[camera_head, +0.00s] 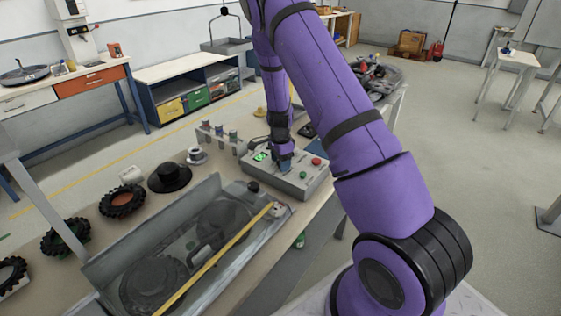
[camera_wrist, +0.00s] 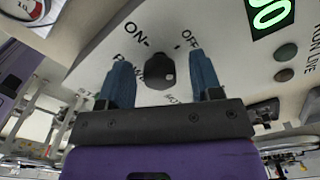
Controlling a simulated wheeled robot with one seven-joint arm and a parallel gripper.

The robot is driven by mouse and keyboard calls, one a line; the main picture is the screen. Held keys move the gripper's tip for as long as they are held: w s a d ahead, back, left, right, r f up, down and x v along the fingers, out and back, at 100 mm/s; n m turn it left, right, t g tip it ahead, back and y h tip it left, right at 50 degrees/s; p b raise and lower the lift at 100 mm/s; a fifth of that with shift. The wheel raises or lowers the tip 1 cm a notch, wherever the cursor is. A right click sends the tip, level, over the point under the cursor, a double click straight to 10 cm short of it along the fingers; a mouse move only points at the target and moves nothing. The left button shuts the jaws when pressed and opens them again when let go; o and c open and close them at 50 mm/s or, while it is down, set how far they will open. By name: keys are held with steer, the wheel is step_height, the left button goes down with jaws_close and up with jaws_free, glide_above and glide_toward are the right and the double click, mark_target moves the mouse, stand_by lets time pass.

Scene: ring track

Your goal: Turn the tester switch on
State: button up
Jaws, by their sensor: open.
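The tester (camera_head: 312,185) is a grey box on the workbench, with a lit green display (camera_head: 260,156), a green button and a red button. My gripper (camera_head: 285,165) reaches down over the middle of its top. In the wrist view the black switch knob (camera_wrist: 160,71) sits on the light panel, with ON printed on its left and OFF on its right. My gripper (camera_wrist: 163,66) is open, with one blue finger on each side of the knob and a gap visible beside it. I cannot tell which label the knob points to. In the head view my gripper hides the knob.
A grey open-topped tank (camera_head: 110,265) with a yellow rod across it stands in front of the tester. A black hat-shaped part (camera_head: 170,178) and several black toothed rings lie on the bench's left. Small cylinders in a rack (camera_head: 220,138) stand behind the tester.

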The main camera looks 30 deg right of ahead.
steer(key=c, duration=0.9)
steer(key=shift+n, duration=0.3)
steer(key=n, duration=0.3)
steer(key=shift+n, duration=0.4)
steer(key=n, duration=0.4)
steer(key=shift+n, duration=0.3)
steer(key=n, duration=0.4)
steer(key=shift+n, duration=2.4)
steer(key=o, duration=0.9)
